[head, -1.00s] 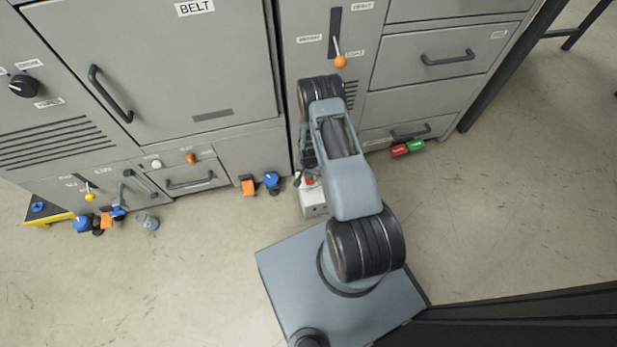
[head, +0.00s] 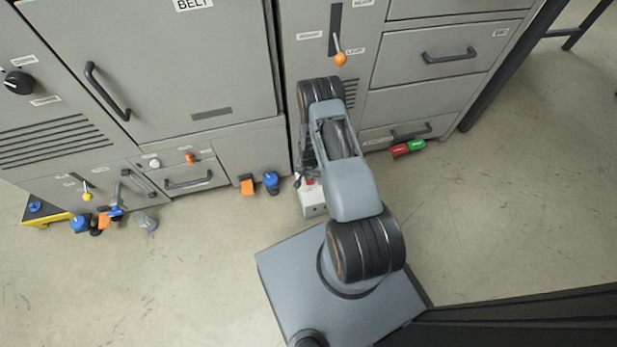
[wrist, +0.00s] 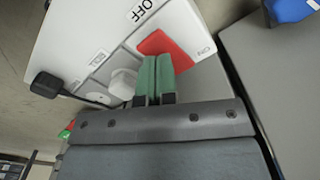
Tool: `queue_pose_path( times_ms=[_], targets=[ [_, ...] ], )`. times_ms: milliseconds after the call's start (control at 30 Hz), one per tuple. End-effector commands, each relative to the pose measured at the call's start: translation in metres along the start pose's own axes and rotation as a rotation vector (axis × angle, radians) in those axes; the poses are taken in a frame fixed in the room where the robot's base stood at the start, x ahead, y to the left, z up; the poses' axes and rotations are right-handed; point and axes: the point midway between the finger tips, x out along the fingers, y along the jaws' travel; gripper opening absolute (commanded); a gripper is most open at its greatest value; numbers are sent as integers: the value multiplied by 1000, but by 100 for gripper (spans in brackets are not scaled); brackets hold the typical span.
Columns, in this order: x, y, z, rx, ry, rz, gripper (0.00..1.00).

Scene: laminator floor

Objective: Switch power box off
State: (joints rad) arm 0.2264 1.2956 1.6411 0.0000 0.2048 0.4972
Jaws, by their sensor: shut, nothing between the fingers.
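The power box (head: 313,203) is a small pale box on the floor beside my arm, against the cabinet fronts. In the wrist view the power box (wrist: 88,45) fills the upper left, with a red switch (wrist: 165,45), an OFF label (wrist: 141,9) and an ON label (wrist: 207,48). My gripper (wrist: 156,72) is shut and empty, its green fingertips together at the lower edge of the red switch. I cannot tell whether they touch it. My arm mostly hides the gripper in the head view.
A black plug (wrist: 46,84) and a round white fitting (wrist: 122,83) are on the box's left part. Grey cabinets stand behind. An orange block (head: 248,187) and a blue knob-like piece (head: 271,181) lie left of the box.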

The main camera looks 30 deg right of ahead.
Motion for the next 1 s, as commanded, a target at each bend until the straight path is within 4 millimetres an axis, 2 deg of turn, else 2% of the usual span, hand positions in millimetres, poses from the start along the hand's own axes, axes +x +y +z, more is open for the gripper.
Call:
queue_pose_path(
  times_ms=[1000],
  targets=[
    [16, 0, 0, 0, 0, 0, 0]
  ],
)
